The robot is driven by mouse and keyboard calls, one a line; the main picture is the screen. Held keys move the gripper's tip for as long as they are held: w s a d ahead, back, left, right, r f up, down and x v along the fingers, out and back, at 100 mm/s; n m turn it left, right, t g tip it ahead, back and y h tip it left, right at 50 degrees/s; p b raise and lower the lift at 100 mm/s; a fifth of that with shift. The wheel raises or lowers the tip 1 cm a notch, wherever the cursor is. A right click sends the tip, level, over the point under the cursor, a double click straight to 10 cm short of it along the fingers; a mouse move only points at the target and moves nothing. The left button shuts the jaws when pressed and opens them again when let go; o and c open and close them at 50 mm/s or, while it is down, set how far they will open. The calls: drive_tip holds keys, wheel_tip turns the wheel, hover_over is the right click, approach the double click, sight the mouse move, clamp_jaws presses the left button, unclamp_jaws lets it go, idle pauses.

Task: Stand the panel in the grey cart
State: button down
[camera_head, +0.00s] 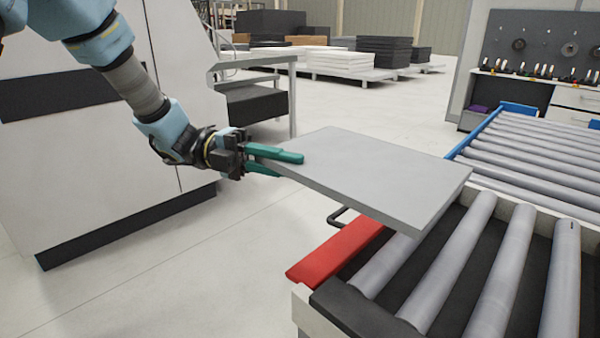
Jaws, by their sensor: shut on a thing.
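A flat light-grey panel (365,172) is held roughly level in the middle of the view. My gripper (275,160) is shut on its left edge, with one green finger above the panel and one below. The panel's right part is over the near end of a roller conveyor (430,285). I cannot tell whether its underside touches the rollers. I cannot make out a grey cart for certain in this view.
A red block (335,252) lies along the conveyor's left edge. A second roller section with a blue rail (485,133) is behind. A large white machine (110,140) stands at left, and stacked boards (335,62) are at the back. The floor between machine and conveyor is clear.

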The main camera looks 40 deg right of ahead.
drive_tip(key=shift+w+a+r+p, duration=0.2)
drive_tip(key=shift+w+a+r, duration=0.05)
drive_tip(key=shift+w+r, duration=0.35)
drive_tip(key=shift+w+a+r+p, duration=0.2)
drive_tip(key=shift+w+r, duration=0.3)
drive_tip(key=shift+w, duration=0.15)
drive_tip(key=shift+w+a+r+p, duration=0.2)
drive_tip(key=shift+w+a+r, duration=0.05)
drive_tip(key=shift+w+r, duration=0.35)
